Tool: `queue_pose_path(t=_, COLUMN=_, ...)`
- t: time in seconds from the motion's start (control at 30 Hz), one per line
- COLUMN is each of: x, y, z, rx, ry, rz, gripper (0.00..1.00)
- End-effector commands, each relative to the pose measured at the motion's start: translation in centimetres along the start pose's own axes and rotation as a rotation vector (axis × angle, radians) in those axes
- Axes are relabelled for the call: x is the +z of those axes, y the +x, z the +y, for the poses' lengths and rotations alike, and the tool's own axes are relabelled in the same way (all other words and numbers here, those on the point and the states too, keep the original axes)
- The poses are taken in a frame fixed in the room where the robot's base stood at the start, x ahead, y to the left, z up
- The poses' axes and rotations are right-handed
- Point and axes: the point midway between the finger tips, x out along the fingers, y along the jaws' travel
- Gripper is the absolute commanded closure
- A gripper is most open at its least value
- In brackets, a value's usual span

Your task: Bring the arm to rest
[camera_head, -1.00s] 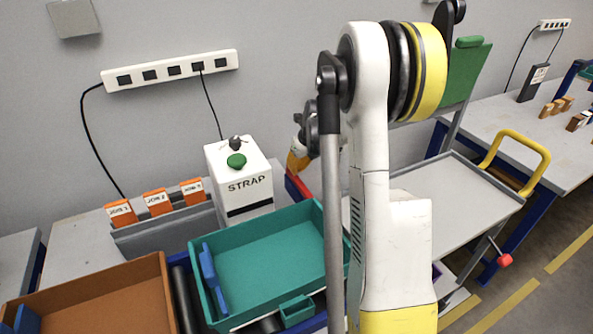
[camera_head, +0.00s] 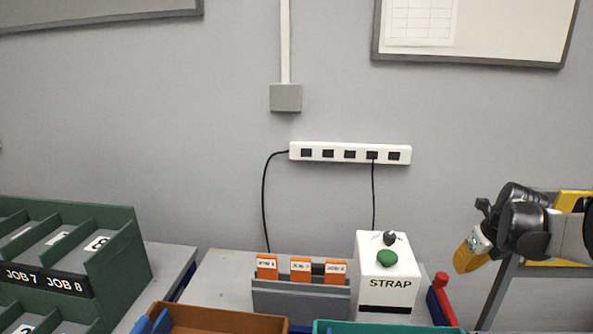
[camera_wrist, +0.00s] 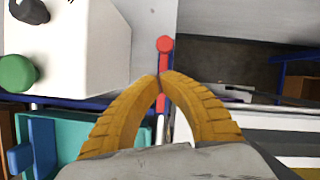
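My gripper (camera_head: 465,262) shows at the right of the head view, raised in the air to the right of the white STRAP box (camera_head: 389,280). Its yellow fingers point down and left. In the wrist view the two fingers of my gripper (camera_wrist: 160,77) curve together and their tips meet, with nothing seen held between them. A red bar with a round knob (camera_wrist: 165,45) lies behind the fingertips there. In the head view this red piece (camera_head: 441,281) stands below and left of my gripper, apart from it. Most of my arm is outside the head view.
A green sorting rack (camera_head: 122,262) with JOB labels stands at left. Orange JOB cards (camera_head: 300,268) stand in a grey holder (camera_head: 300,299). A brown tray (camera_head: 225,318) and a teal tray (camera_head: 385,327) sit in front. A power strip (camera_head: 350,153) is on the wall.

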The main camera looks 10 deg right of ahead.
Motion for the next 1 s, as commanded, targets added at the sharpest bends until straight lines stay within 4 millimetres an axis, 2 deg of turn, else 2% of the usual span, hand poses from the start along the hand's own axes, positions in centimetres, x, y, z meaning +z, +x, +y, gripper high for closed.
queue_pose_path(t=0.07, x=0.1, y=-1.0, z=2.0, rx=-0.002, ry=-0.12, rz=-0.005, gripper=1.0)
queue_pose_path(t=0.13, x=0.2, y=-2.3, z=4.8, rx=-0.008, ry=-0.312, rz=-0.012, gripper=1.0)
queue_pose_path(t=0.27, x=-0.7, y=-5.3, z=11.5, rx=-0.033, ry=-0.801, rz=-0.031, gripper=1.0)
queue_pose_path(t=0.4, x=-2.9, y=-7.9, z=17.9, rx=-0.075, ry=-1.352, rz=-0.05, gripper=1.0)
queue_pose_path(t=0.6, x=-7.9, y=-10.2, z=25.5, rx=-0.164, ry=-2.134, rz=-0.067, gripper=1.0)
queue_pose_path(t=0.7, x=-10.6, y=-10.7, z=28.3, rx=-0.224, ry=-2.49, rz=-0.066, gripper=1.0)
queue_pose_path(t=0.8, x=-12.7, y=-10.7, z=30.1, rx=-0.285, ry=-2.776, rz=-0.058, gripper=1.0)
queue_pose_path(t=0.9, x=-14.2, y=-10.6, z=31.3, rx=-0.335, ry=-2.971, rz=-0.048, gripper=1.0)
queue_pose_path(t=1.0, x=-15.0, y=-10.5, z=31.8, rx=-0.363, ry=-3.077, rz=-0.038, gripper=1.0)
